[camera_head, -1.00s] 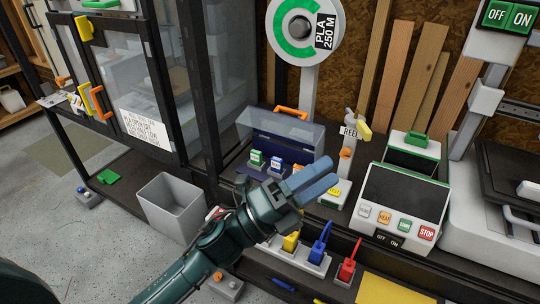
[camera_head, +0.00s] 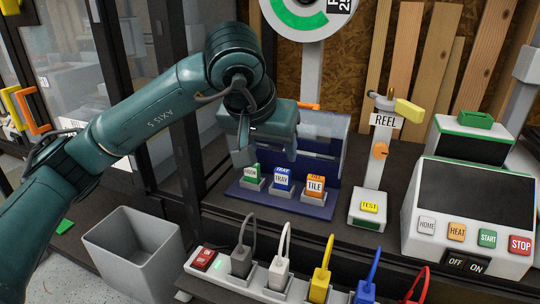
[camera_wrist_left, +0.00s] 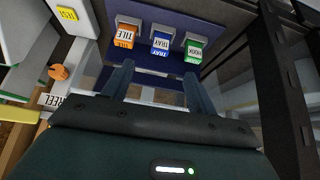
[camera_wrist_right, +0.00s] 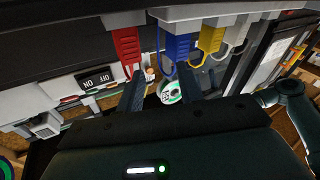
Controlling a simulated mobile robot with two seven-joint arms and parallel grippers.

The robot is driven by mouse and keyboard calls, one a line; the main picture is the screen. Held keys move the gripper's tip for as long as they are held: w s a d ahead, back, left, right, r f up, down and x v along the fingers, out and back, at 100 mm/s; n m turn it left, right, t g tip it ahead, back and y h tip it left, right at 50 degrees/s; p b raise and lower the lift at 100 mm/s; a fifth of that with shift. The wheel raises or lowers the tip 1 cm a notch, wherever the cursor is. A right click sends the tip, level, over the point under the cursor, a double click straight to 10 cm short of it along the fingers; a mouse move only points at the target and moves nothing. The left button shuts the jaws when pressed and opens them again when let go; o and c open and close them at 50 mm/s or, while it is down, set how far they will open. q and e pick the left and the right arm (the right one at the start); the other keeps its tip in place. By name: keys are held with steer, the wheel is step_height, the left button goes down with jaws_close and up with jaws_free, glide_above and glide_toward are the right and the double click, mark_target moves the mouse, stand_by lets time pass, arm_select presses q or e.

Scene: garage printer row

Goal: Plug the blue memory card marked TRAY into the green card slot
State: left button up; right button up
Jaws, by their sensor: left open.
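The blue TRAY card (camera_head: 283,178) stands upright in the middle of a row, between the green card (camera_head: 252,176) and the orange TILE card (camera_head: 316,188). It also shows in the left wrist view (camera_wrist_left: 160,43). My left gripper (camera_head: 262,142) is open and empty above and behind the cards, pointing down. In the left wrist view, its fingers (camera_wrist_left: 158,72) are apart, with the TRAY card beyond them, untouched. A green fitting (camera_head: 475,119) on the printer's top looks like the card slot; it appears empty. My right gripper (camera_wrist_right: 166,70) is open and empty.
The dark blue card box (camera_head: 250,195) has a clear raised lid behind the cards. The REEL post (camera_head: 376,150) stands between box and printer (camera_head: 455,205). A power strip (camera_head: 260,275) with several upright plugs lies in front. A grey bin (camera_head: 135,255) stands left.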

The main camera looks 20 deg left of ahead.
mark_target(281, 176)
arm_select(q)
steer(key=b+x, duration=0.1)
steer(key=x, duration=0.5)
steer(key=b+x, duration=0.2)
steer(key=x, duration=0.5)
steer(key=shift+w+a+r, duration=0.1)
steer(key=shift+a, duration=0.05)
arm_select(e)
steer(key=shift+w+a+t+y, duration=0.1)
steer(key=shift+a+t+y, duration=0.25)
steer(key=shift+t+y, duration=0.05)
